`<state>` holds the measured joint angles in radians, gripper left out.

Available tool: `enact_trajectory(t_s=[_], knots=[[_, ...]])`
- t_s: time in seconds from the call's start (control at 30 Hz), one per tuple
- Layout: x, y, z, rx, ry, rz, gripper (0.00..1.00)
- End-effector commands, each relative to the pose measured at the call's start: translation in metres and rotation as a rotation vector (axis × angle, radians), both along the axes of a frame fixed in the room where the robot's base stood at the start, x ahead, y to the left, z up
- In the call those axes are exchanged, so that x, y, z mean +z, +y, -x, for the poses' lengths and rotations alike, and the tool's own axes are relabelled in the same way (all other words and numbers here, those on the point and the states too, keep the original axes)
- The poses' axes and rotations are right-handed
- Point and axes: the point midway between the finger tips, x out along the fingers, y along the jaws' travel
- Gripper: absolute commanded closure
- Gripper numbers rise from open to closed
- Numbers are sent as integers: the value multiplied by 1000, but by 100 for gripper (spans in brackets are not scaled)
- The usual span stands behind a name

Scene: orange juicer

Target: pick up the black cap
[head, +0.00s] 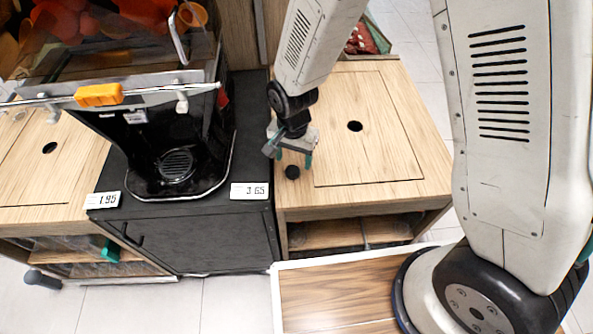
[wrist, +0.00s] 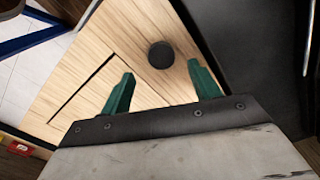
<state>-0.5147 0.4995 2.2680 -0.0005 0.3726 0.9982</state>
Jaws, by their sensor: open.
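The black cap (head: 292,172) is a small round dark piece lying on the light wooden counter (head: 400,150), near its left front part. In the wrist view the cap (wrist: 161,55) lies ahead of the fingertips, between the lines of the two fingers and a little nearer the right one. My gripper (head: 293,158) is above the counter right at the cap, with its green fingers pointing down. In the wrist view my gripper (wrist: 160,80) is open, with nothing between its fingers.
A black juicer (head: 177,165) stands on a dark cabinet left of the counter. Price tags (head: 249,191) sit on the cabinet's front edge. The counter has a round dark hole (head: 355,126) right of the cap. A red-filled container (head: 367,38) is behind the counter.

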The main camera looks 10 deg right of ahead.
Motion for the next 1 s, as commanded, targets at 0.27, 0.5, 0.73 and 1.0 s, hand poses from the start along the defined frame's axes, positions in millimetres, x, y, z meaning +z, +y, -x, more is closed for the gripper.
enact_trajectory(t_s=[0.27, 0.5, 0.73, 1.0], knots=[[-39, 3, 2, 2, 3, 2, 38], [-45, 4, 1, 4, 0, 0, 38], [-45, 4, 1, 4, 1, 0, 80], [-44, 4, 1, 5, 1, 0, 86]])
